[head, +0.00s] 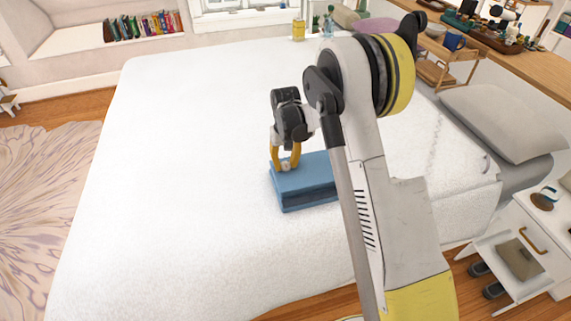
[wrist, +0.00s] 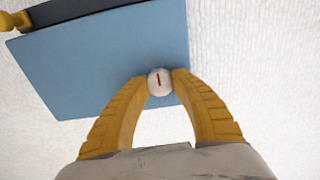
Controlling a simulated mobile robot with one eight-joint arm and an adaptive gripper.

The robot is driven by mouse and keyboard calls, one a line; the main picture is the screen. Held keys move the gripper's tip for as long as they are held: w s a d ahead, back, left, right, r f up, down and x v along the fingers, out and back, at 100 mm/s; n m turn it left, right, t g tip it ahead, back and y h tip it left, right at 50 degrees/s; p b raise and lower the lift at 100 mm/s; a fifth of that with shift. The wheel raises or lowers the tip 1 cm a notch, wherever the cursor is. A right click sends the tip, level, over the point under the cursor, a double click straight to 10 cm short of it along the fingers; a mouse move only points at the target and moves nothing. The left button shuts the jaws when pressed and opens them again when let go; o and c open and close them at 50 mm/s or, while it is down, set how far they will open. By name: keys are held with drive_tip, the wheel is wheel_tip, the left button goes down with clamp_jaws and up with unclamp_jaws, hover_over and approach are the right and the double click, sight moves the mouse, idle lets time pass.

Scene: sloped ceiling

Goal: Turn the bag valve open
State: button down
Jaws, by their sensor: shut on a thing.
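The bag (head: 310,182) is a flat blue block lying on the white bed, partly hidden behind my arm in the head view. In the wrist view the blue bag (wrist: 100,60) fills the upper left. Its valve (wrist: 159,82) is a small round white knob with a red mark, near the bag's edge. My gripper (wrist: 160,84) has both yellow fingertips against the sides of the knob, shut on it.
The white bed (head: 180,170) is clear around the bag. A grey pillow (head: 500,120) lies at right. A nightstand with an open drawer (head: 515,265) stands at lower right. A yellow can (head: 298,30) and a bottle (head: 328,27) stand at the far edge.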

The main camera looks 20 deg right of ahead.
sight(285, 164)
drive_tip(key=c, duration=1)
unclamp_jaws()
wheel_tip(285, 164, up, 12)
